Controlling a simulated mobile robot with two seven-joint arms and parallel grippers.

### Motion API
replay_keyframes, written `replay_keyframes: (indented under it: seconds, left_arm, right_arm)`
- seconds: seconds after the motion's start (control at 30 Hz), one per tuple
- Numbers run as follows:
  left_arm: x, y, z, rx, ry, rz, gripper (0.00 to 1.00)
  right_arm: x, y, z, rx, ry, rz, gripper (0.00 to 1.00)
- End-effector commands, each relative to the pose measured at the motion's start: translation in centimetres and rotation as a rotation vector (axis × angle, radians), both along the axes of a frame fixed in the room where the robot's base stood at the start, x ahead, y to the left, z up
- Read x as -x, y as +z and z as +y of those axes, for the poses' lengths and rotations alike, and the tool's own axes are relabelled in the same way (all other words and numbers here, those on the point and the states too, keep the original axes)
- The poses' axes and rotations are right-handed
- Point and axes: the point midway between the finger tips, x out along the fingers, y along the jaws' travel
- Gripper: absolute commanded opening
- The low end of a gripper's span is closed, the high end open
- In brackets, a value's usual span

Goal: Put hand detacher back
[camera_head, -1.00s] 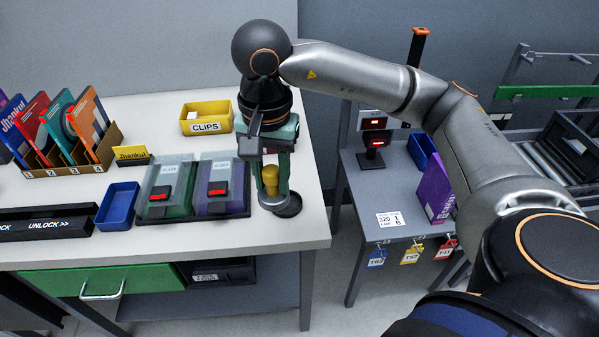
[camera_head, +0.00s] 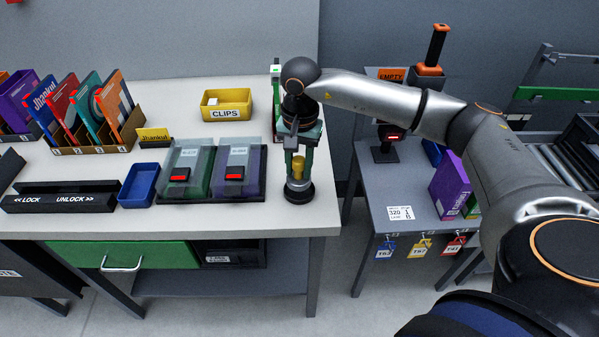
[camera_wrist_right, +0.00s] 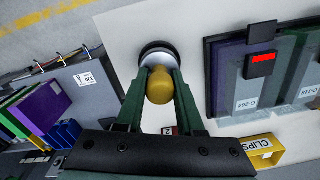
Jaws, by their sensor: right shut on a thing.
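The hand detacher (camera_head: 298,168) seems to be the small upright piece with a brass-yellow knob, near the right front corner of the white counter. My right gripper (camera_head: 298,160) points down and is shut on it. The wrist view shows the yellow knob (camera_wrist_right: 160,85) between the green fingers. Directly below is a black round base (camera_head: 299,194), which shows with a pale ring in the wrist view (camera_wrist_right: 157,50). The piece is lined up with this base; I cannot tell whether it is fully seated. My left gripper is not in view.
Left of the base lies a dark tray with green and purple cases (camera_head: 238,170). A blue bin (camera_head: 139,185) and yellow CLIPS bin (camera_head: 226,104) stand on the counter. A grey side table (camera_head: 375,195) with a purple box (camera_head: 450,185) is at right, across a gap.

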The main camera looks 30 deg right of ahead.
Motion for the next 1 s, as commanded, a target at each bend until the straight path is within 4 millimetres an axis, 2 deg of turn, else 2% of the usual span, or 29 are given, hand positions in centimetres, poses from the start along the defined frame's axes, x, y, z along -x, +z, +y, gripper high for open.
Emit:
replay_keyframes:
  seconds: [0.17,0.43,0.83,0.87,1.0]
  left_arm:
    - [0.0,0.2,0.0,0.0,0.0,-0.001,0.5]
    - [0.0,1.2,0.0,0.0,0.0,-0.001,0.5]
    - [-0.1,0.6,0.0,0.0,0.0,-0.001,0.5]
    - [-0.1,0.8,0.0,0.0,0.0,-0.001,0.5]
    - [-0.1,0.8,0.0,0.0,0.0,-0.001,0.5]
  right_arm:
    - [-0.8,-1.1,-0.6,-0.001,-0.002,-0.001,0.0]
    - [-1.0,-4.2,-0.8,-0.001,0.0,0.0,0.0]
    - [-1.0,-4.9,-0.8,-0.001,-0.001,-0.002,0.0]
    - [-0.9,-4.8,-0.8,-0.001,-0.001,-0.001,0.4]
    - [-0.9,-4.8,-0.8,0.0,-0.001,0.0,0.56]
